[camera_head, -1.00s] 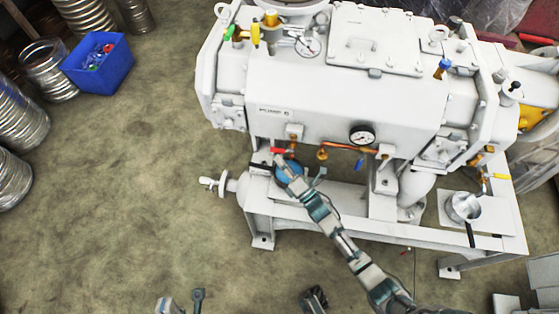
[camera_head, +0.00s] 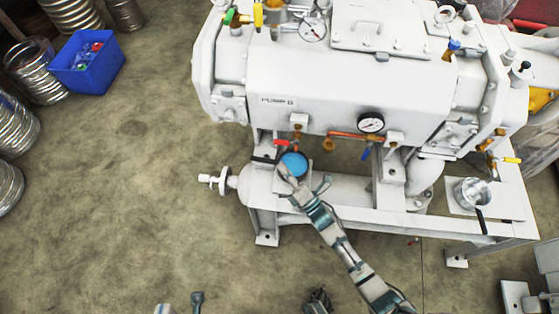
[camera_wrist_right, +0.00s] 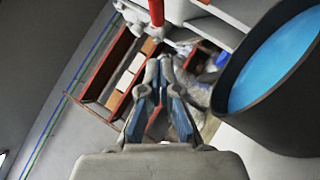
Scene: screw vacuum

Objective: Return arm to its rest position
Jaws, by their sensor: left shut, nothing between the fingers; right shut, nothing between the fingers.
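My right gripper (camera_head: 302,178) reaches in from the lower right beside the blue-faced round port (camera_head: 293,164) under the left end of the pump. Its fingertips also show in the right wrist view (camera_wrist_right: 157,68), meeting with nothing between them. The same port (camera_wrist_right: 275,62) fills the right of that view as a dark cylinder with a blue inside, apart from the fingers. What appears to be my left gripper (camera_head: 180,303) is at the bottom edge, mostly cut off and away from the pump.
The large white pump (camera_head: 330,95) stands on a white frame, with a gauge (camera_head: 370,123) and a red-handled valve (camera_head: 281,146) near the port. A metal cup (camera_head: 472,192) sits on the frame's right. A blue bin (camera_head: 88,68) stands at upper left.

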